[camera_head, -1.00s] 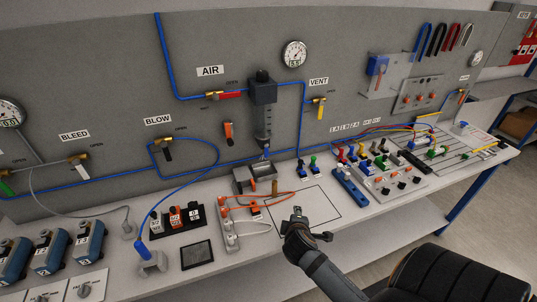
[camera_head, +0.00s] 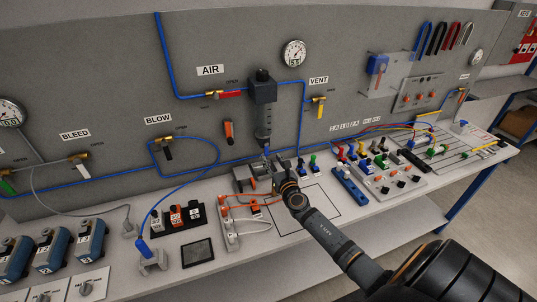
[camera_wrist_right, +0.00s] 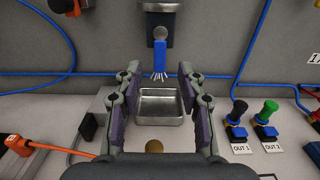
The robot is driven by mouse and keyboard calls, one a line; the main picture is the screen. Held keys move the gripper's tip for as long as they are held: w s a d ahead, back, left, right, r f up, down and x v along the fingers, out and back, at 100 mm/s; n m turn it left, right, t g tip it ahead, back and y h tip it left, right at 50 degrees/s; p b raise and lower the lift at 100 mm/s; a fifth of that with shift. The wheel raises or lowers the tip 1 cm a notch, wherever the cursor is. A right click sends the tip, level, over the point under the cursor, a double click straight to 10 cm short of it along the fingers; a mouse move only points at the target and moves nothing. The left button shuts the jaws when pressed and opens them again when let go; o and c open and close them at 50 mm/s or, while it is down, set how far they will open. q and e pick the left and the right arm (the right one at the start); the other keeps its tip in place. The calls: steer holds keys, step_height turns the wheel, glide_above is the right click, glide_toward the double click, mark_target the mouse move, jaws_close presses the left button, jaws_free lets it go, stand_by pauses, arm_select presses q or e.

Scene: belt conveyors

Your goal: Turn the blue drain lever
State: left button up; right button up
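The blue drain lever (camera_wrist_right: 159,57) hangs straight down from the bottom of the dark filter unit in the right wrist view. In the head view the filter unit (camera_head: 263,100) is on the grey panel, and the lever (camera_head: 266,149) shows as a small blue spot at its lower end. My right gripper (camera_wrist_right: 158,76) is open, with one finger on each side of the lever and a gap to both. In the head view my right gripper (camera_head: 281,166) is just below the filter unit and partly hides the area. My left gripper is not in view.
A metal tray (camera_wrist_right: 160,106) stands below the lever. A brass knob (camera_wrist_right: 154,146) is close under the gripper. Black and green plugs (camera_wrist_right: 268,115) stand to the right, an orange-cabled block (camera_head: 231,225) to the left. Blue tubing runs along the panel.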

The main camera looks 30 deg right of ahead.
mark_target(267, 151)
steer(key=b+x, duration=0.1)
steer(key=x, duration=0.4)
jaws_close()
